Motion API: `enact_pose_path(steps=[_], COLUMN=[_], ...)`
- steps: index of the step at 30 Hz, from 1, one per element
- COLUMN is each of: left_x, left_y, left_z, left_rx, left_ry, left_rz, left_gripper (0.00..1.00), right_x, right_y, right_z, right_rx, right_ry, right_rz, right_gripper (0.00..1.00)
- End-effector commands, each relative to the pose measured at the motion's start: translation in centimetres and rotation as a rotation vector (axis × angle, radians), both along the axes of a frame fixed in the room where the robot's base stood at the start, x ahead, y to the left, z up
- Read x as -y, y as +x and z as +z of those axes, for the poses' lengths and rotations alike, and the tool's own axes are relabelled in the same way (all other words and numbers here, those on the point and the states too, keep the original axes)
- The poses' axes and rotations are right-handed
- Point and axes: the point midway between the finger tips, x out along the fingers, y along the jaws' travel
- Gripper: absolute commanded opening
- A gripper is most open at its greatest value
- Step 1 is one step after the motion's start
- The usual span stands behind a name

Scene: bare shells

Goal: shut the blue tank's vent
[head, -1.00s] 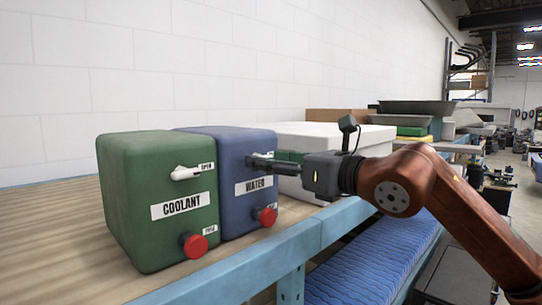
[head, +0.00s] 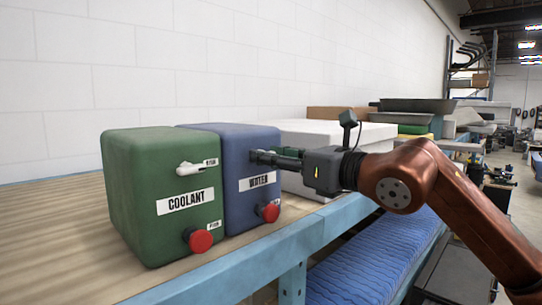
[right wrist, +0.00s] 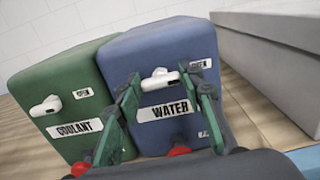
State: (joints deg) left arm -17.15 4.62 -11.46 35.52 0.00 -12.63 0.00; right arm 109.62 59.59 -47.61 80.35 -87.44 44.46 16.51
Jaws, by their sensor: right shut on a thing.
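The blue tank (head: 240,143), labelled WATER, stands on the wooden bench beside the green tank. Its white vent lever (right wrist: 160,78) shows in the right wrist view, above the WATER label and beside a small OPEN label (right wrist: 201,64). In the head view my fingers cover the lever. My right gripper (head: 258,157) reaches in from the right to the blue tank's front face. In the right wrist view its green fingers (right wrist: 162,82) stand on either side of the lever, shut on it. My left gripper is not in view.
The green COOLANT tank (head: 145,210) stands close on the left, with its own white lever (head: 190,169) and red knob (head: 199,241). The blue tank has a red knob (head: 269,212) low down. A white box (head: 300,133) is behind my gripper. The bench's blue edge (head: 262,258) runs in front.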

Motion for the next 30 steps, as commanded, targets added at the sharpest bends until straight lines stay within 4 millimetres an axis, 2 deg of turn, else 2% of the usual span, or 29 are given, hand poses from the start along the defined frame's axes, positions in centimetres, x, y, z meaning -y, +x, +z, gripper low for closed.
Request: enact_pose_path(steps=[5, 18, 30], left_x=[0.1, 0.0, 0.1], left_y=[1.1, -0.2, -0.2], left_z=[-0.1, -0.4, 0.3], left_rx=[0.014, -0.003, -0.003], left_ry=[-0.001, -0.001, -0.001], left_rz=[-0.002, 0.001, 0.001], left_gripper=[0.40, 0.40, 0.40], right_x=[0.0, -0.1, -0.2], right_y=[0.1, 0.0, -0.1], right_z=[-0.1, -0.1, -0.1], right_rx=[0.044, 0.300, 0.569], right_ry=[-0.045, -0.303, -0.572], right_rz=[-0.001, 0.000, 0.000], right_gripper=[0.12, 0.12, 0.12])
